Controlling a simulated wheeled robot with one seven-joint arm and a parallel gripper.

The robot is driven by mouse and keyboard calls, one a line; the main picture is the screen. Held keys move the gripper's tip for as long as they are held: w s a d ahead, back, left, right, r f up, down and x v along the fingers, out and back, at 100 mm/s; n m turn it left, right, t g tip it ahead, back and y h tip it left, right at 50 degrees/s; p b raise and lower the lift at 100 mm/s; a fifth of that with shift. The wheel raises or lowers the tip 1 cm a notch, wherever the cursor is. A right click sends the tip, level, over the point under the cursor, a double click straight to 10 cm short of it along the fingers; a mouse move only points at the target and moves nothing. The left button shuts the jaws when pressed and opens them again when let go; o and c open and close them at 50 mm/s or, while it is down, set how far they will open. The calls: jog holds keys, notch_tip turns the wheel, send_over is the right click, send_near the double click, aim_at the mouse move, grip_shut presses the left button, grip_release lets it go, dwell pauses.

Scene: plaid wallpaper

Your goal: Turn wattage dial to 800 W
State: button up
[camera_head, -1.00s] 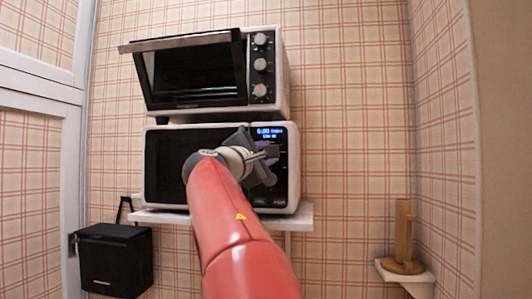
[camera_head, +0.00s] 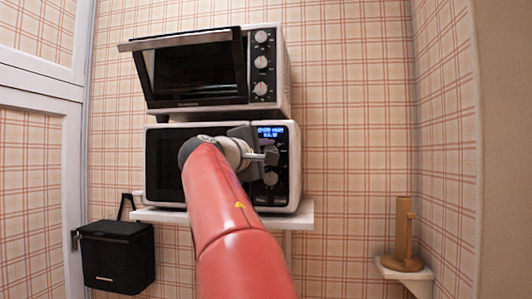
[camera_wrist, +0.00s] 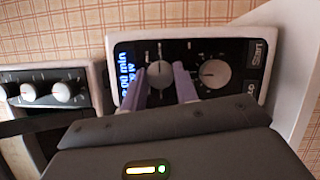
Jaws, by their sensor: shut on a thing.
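The white microwave (camera_head: 158,170) stands on a shelf, its black control panel on the right. A lit blue display (camera_head: 271,132) is at the panel's top; its text is too blurred to read surely. Two round dials sit below it. My gripper (camera_head: 268,156) is at the upper dial, which its fingers mostly hide in the head view. In the wrist view, my two purple fingers are shut around this upper dial (camera_wrist: 160,73), the one nearer the display. The lower dial (camera_wrist: 214,73) is free, just right of the fingers there; it also shows in the head view (camera_head: 271,178).
A toaster oven (camera_head: 265,100) with its door open sits on top of the microwave. A wall shelf (camera_head: 305,214) carries both. A black bin (camera_head: 118,262) is at lower left, and a wooden holder (camera_head: 403,240) stands on a small shelf at right.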

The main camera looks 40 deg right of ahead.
jog(key=o, duration=1)
jog(key=shift+c, duration=0.2)
jog(key=b+v, duration=0.1)
jog(key=v, duration=0.6)
jog(key=shift+s+a+b, duration=0.15)
jog(key=shift+a+b, duration=0.2)
jog(key=shift+a, duration=0.05)
jog(key=shift+f, duration=0.15)
jog(key=s+a+f+m+y, duration=0.2)
jog(key=s+a+f+y, duration=0.4)
jog(key=f, duration=0.9)
jog(key=s+a+f+m+y, duration=0.1)
jog(key=s+a+f+y, duration=0.5)
jog(key=f, duration=1)
jog(key=s+a+f+m+y, duration=0.2)
jog(key=s+a+f+y, duration=0.3)
jog(key=a+f, duration=0.4)
notch_tip(320, 180, down, 7)
jog(key=shift+s+a+f+m+y, duration=0.2)
jog(key=shift+s+a+m+y, duration=0.15)
jog(key=shift+s, duration=0.4)
